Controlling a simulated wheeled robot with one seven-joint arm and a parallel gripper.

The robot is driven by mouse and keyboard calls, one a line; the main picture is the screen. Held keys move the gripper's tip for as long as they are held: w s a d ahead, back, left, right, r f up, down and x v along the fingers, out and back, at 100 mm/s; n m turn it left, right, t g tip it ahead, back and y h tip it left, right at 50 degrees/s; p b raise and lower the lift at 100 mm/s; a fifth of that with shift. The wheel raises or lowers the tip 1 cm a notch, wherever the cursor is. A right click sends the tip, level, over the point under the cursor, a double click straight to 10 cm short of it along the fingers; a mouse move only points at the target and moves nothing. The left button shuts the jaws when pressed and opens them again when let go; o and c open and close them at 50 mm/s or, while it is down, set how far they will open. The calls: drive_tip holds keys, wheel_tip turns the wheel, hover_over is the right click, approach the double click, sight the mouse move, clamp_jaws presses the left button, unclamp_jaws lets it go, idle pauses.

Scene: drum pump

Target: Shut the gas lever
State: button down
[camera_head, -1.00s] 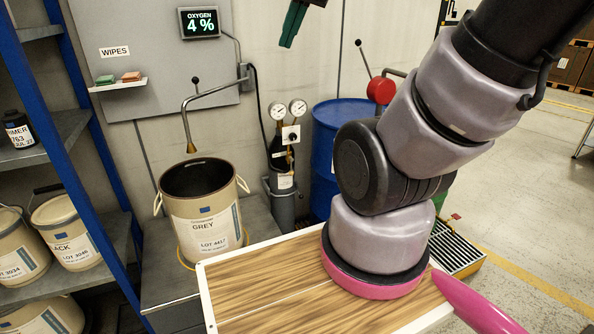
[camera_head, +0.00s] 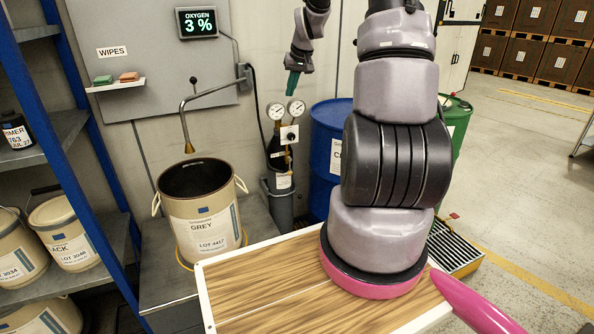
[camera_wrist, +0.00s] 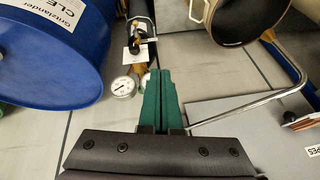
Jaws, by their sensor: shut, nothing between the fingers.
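My gripper (camera_head: 292,84) has green fingers pointing down, just above the two pressure gauges (camera_head: 286,109) on the dark gas cylinder (camera_head: 278,158) by the wall. In the wrist view, my gripper (camera_wrist: 160,98) has its fingers together and empty. One gauge (camera_wrist: 122,86) shows left of the fingertips; the fingers cover the area beside it. A thin lever with a black knob (camera_head: 193,80) stands upright on the bent pipe above the open pail. I cannot tell which of these is the gas lever.
The open grey-paint pail (camera_head: 205,218) stands left of the cylinder, and the blue drum (camera_head: 325,165) right of it. The bent pipe (camera_wrist: 245,111) crosses right of my fingers in the wrist view. A wooden-topped table (camera_head: 262,288) is in front.

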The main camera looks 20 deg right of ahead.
drive_tip(key=w+d+f, duration=0.2)
drive_tip(key=d+f, duration=0.2)
drive_tip(key=f, duration=0.6)
drive_tip(key=w+d+f+m+t+y, duration=0.1)
drive_tip(key=d+f, duration=0.4)
drive_tip(key=f, duration=0.6)
drive_tip(key=w+d+f+m, duration=0.1)
drive_tip(key=w+d+f, duration=0.3)
drive_tip(key=f, duration=0.6)
drive_tip(key=shift+d+f, duration=0.35)
drive_tip(key=shift+d, duration=0.15)
drive_tip(key=w+a+f, duration=0.5)
drive_tip(key=w+f, duration=0.2)
drive_tip(key=f, duration=0.2)
drive_tip(key=shift+a+f, duration=0.2)
drive_tip(key=shift+f, duration=0.05)
drive_tip(key=shift+y, duration=0.3)
